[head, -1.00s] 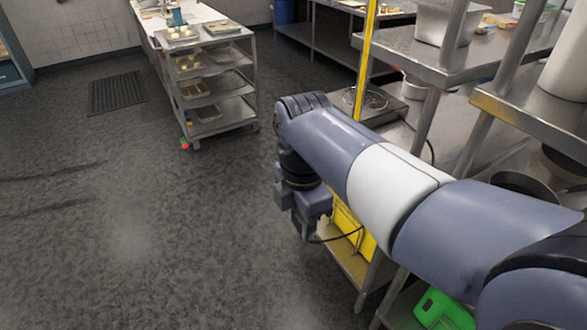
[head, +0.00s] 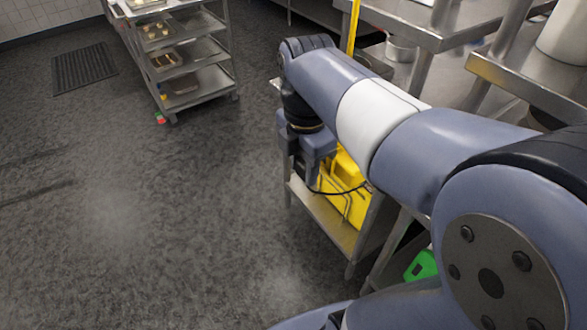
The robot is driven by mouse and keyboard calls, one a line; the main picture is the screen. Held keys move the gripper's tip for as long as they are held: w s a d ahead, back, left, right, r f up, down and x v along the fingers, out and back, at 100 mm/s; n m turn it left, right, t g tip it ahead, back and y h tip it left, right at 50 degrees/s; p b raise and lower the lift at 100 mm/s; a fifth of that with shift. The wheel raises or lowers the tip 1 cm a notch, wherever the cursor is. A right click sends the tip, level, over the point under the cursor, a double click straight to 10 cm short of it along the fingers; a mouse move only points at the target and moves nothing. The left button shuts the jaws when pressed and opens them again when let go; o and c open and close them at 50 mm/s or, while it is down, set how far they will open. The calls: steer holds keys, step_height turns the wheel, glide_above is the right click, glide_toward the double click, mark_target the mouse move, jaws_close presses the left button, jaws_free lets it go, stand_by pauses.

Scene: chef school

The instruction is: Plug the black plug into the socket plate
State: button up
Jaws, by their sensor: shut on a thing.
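My gripper (head: 308,172) points down at the end of my arm, beside the steel work unit. Its jaws are small and partly shaded in this view. A thin black cable (head: 345,191) runs from the jaws to the right, towards the front of the unit. The jaws are shut on the black plug at this cable's end; the plug itself is too small and dark to make out clearly. I cannot make out the socket plate; my arm covers part of the unit.
A yellow bin (head: 345,205) stands on the unit's lower shelf (head: 330,225), just right of my gripper. A green item (head: 421,266) is lower right. A steel rack with trays (head: 200,75) stands back left.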

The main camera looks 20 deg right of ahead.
steer(key=shift+w+d, duration=0.1)
steer(key=shift+d, duration=0.3)
steer(key=shift+w+d+p, duration=0.25)
steer(key=shift+d+p, duration=0.35)
steer(key=shift+d, duration=0.1)
stand_by(1.7)
steer(key=o, duration=1.1)
steer(key=shift+r, duration=0.1)
step_height(320, 180, up, 11)
steer(key=shift+f, duration=0.2)
